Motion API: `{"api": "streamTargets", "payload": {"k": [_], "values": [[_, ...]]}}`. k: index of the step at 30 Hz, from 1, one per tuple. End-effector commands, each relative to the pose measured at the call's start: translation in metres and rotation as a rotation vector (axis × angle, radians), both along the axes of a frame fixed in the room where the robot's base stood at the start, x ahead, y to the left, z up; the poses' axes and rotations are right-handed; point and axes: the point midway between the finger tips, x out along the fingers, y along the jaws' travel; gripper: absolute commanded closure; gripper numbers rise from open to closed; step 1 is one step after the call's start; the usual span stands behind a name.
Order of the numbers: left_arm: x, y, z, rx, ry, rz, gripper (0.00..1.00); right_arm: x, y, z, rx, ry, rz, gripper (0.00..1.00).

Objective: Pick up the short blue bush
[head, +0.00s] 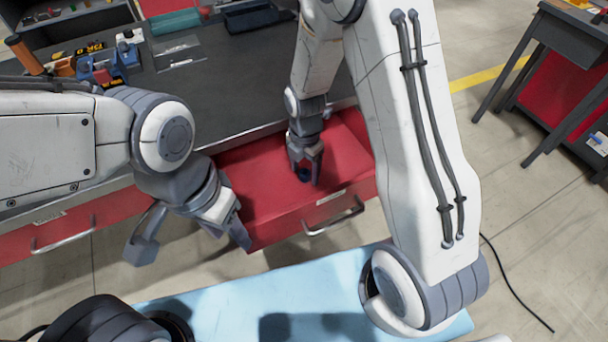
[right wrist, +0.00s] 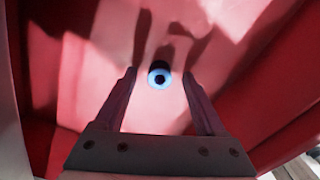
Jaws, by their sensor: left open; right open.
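The short blue bush (head: 303,176) is a small ring-like part inside the open red drawer (head: 262,190). In the right wrist view the bush (right wrist: 159,86) shows end-on as a light blue ring with a dark hole, against the red drawer floor. My right gripper (head: 305,173) reaches down into the drawer over the bush, open, and partly hides it in the head view. In the right wrist view its two fingers (right wrist: 160,88) stand on either side of the bush, with gaps. My left gripper (head: 193,245) is open and empty, in front of the drawer's left corner.
The drawer's walls and front with its handle (head: 334,216) surround my right gripper. A light blue surface (head: 220,301) is at the bottom.

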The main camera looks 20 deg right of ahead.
Motion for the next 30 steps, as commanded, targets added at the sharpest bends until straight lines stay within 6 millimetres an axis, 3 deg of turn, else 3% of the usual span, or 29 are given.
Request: {"api": "streamTargets", "payload": {"k": [1, 6, 17, 30], "values": [[0.0, 0.0, 0.0, 0.0, 0.0, 0.0, 0.5, 0.0, 0.0, 0.0, 0.0, 0.0, 0.0, 0.35], [0.0, 0.0, 0.0, 0.0, 0.0, 0.0, 0.5, 0.0, 0.0, 0.0, 0.0, 0.0, 0.0, 1.0], [0.0, 0.0, 0.002, 0.0, 0.0, 0.0, 0.5, 0.001, 0.0, 0.008, 0.0, -0.002, 0.0, 1.0], [0.0, 0.0, 0.016, 0.0, 0.0, 0.0, 0.5, 0.001, 0.0, 0.088, 0.001, -0.004, 0.0, 1.0]]}}
